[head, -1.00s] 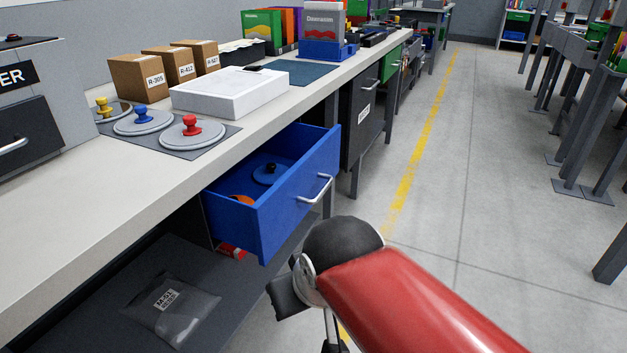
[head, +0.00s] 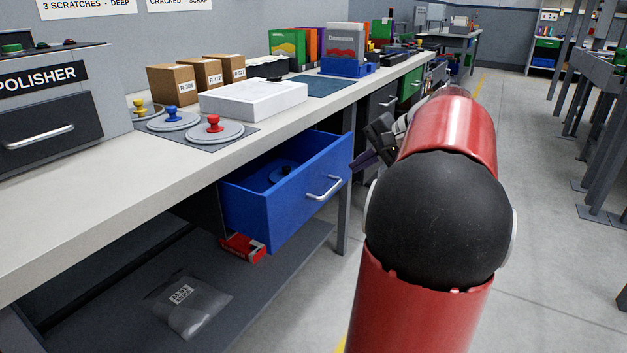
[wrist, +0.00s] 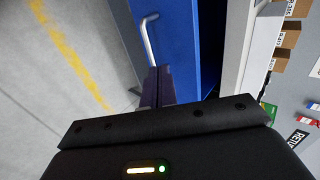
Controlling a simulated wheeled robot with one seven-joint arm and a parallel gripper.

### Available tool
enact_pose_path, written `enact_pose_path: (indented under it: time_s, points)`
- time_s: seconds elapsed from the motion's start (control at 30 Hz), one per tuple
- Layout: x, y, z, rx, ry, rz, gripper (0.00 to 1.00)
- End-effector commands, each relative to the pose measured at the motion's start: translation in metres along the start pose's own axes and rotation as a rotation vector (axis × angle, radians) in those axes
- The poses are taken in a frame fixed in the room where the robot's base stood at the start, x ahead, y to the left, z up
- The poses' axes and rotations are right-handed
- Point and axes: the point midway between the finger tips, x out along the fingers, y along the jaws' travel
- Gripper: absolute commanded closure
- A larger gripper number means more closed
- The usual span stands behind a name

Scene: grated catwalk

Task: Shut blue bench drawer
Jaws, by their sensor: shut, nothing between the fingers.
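The blue bench drawer (head: 295,212) stands pulled out under the worktop, with its silver bar handle (head: 325,188) on the front. A dark blue disc with a knob (head: 283,172) lies inside it. My gripper (head: 362,162) is just right of the drawer front in the head view, partly hidden behind my red arm. In the wrist view, the shut, empty fingers (wrist: 158,82) overlap the lower part of the blue drawer front (wrist: 172,38), beside the handle (wrist: 149,38). I cannot tell whether they touch it.
The worktop (head: 120,190) above holds lidded discs, a white box (head: 252,98) and cardboard boxes (head: 172,90). A lower shelf (head: 240,290) carries a clear bag (head: 187,300) and a red box (head: 242,247). A bench leg (head: 344,225) stands near the drawer.

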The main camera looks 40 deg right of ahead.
Motion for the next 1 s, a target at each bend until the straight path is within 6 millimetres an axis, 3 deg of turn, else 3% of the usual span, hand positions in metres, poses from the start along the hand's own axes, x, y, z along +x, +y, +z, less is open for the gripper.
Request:
enact_pose_path:
  time_s: [0.6,1.0]
  points:
    - [0.090,0.000,0.000,0.000,-0.001,0.000,1.00]
    - [0.098,0.000,0.000,-0.001,0.000,0.000,1.00]
